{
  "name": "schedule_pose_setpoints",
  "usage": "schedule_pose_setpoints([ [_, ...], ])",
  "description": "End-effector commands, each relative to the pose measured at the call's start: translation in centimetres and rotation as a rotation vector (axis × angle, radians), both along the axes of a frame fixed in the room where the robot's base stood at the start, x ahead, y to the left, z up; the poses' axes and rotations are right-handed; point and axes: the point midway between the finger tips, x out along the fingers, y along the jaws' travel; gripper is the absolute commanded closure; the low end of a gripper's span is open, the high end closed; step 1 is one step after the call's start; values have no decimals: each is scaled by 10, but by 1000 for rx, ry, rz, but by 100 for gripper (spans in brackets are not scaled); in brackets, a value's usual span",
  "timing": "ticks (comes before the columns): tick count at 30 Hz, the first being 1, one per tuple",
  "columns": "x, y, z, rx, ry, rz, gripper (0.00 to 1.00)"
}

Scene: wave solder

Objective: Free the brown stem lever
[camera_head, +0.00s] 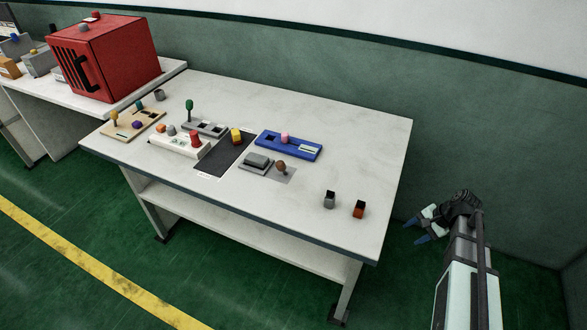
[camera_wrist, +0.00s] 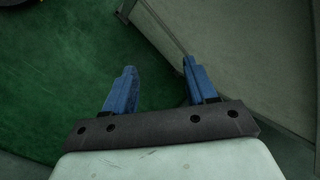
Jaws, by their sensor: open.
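The brown-knobbed lever (camera_head: 281,167) stands on the worktable in the head view, on a grey patch just right of a grey block (camera_head: 257,160). The block sits close beside it; whether they touch is too small to tell. My gripper (camera_head: 416,231) is off the table's right end, well away from the lever, open and empty. In the wrist view its two blue fingers (camera_wrist: 159,66) are apart, with green floor and a grey surface beyond them. The lever does not show in the wrist view.
The worktable (camera_head: 330,135) also bears a blue slotted panel (camera_head: 289,146), a white box with a red knob (camera_head: 180,144), a dark mat with a yellow block (camera_head: 236,136), and two small cups (camera_head: 330,200) at right. A red cabinet (camera_head: 105,58) stands at left. The table's right part is mostly clear.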

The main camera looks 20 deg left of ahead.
Motion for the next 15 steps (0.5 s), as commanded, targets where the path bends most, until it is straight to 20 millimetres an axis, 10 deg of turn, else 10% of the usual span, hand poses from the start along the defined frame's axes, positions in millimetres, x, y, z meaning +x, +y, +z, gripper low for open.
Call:
schedule_pose_setpoints([
  [15,85,69,175,164,-103,-67,44],
])
